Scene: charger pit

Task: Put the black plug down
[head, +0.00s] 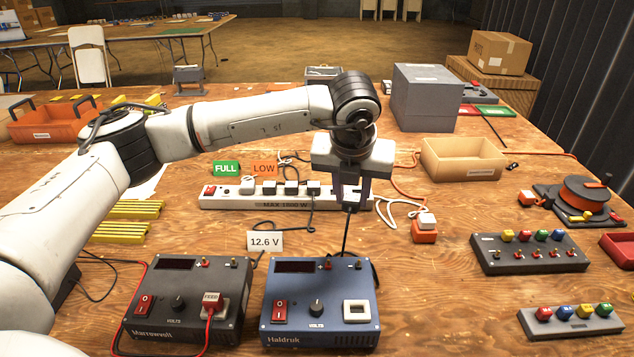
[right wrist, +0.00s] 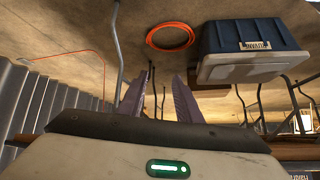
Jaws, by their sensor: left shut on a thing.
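My left gripper (head: 350,200) points straight down over the power strip (head: 228,203) on the wooden table. It is shut on the black plug (head: 349,208), which is mostly hidden between the fingers. A black cord (head: 346,235) hangs from it toward the blue Haldruk charger (head: 320,305). Whether the plug touches the strip I cannot tell. Several plugs sit in the strip, which has a red switch at its left end. My right gripper (right wrist: 163,98) shows only in the right wrist view, with its fingers apart and nothing between them.
A dark Marrowell charger (head: 188,300) with a red plug stands left of the blue one. A 12.6 V card (head: 265,241) stands behind them. A tan tray (head: 463,160), switch panel (head: 528,253) and cable reel (head: 584,195) are on the right. Bare wood lies right of the blue charger.

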